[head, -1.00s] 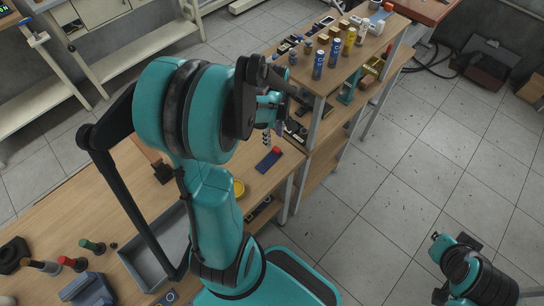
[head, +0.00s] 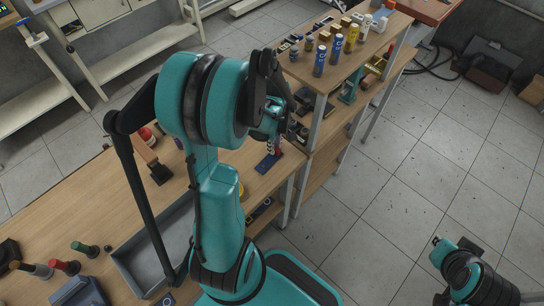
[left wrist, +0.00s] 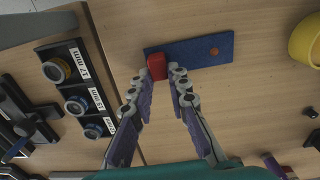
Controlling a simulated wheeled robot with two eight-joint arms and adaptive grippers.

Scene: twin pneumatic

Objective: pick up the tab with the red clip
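A flat blue tab (head: 265,163) with a red clip (head: 279,152) at one end lies on the wooden bench near its right edge. In the left wrist view the blue tab (left wrist: 200,51) lies across the top, with the red clip (left wrist: 157,67) at its left end and a small round spot near its right end.
A yellow round dish (left wrist: 307,42) is right of the tab. Labelled dark holders with ring-shaped parts (left wrist: 76,104) are on the left. A shelf unit (head: 340,70) with bottles stands behind the bench's right end. A grey tray (head: 152,258) is at the bench front.

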